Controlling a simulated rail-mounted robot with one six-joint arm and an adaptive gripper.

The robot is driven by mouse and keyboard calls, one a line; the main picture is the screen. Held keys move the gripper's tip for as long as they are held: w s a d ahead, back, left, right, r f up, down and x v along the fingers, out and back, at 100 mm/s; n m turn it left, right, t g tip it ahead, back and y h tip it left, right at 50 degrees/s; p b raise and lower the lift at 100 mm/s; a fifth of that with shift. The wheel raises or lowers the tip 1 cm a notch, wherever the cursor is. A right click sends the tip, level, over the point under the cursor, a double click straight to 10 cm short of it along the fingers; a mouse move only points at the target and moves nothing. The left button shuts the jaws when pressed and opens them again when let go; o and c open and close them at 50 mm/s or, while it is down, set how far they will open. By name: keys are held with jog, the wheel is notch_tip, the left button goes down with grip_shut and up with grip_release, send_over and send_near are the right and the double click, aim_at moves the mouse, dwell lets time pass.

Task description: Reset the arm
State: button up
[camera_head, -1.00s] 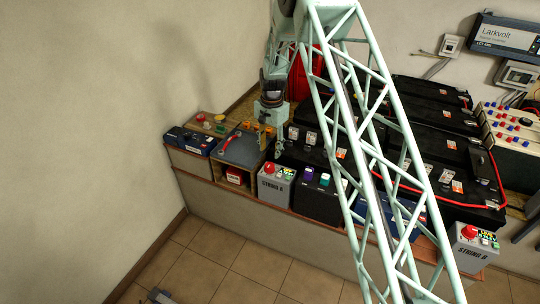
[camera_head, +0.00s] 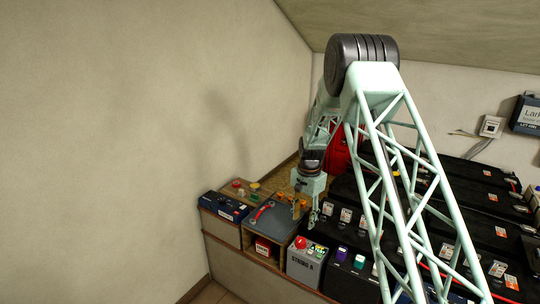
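My arm, a pale green lattice, rises through the right half of the view to a dark ribbed joint, then runs down to the bench. My gripper (camera_head: 313,216) hangs fingers down at the arm's end, above the bench near the corner. It is over the gap between a grey box with a red handle and the black batteries. The fingers are small and partly merge with the batteries behind. I cannot tell whether they are open or shut, and I see nothing clearly held.
The grey box with a red handle (camera_head: 270,222) and a blue battery (camera_head: 223,207) stand left of my gripper. The STRING A box (camera_head: 304,263) with a red button is in front. Black batteries (camera_head: 350,240) fill the right. The left wall (camera_head: 120,130) is bare.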

jog(key=s+r+n+t, duration=0.1)
jog(key=s+r+n, duration=0.1)
jog(key=s+r, duration=0.8)
jog(key=s+r+n, duration=0.1)
jog(key=s+r, duration=0.5)
jog(key=r, duration=0.8)
jog(key=s+r+n+t, duration=0.1)
jog(key=s+r+n, duration=0.1)
jog(key=s+r, duration=0.8)
jog(key=s+r+n, duration=0.1)
jog(key=s+r, duration=0.4)
jog(key=s, duration=0.4)
jog(key=s+r+n, duration=0.1)
jog(key=s+r, duration=0.5)
jog(key=s, duration=0.3)
jog(key=s+f+n+t, duration=0.1)
jog(key=s+n, duration=0.2)
jog(key=s, duration=1.7)
jog(key=shift+f+t, duration=0.15)
jog(key=shift+t, duration=0.15)
jog(key=shift+w+a+f, duration=0.1)
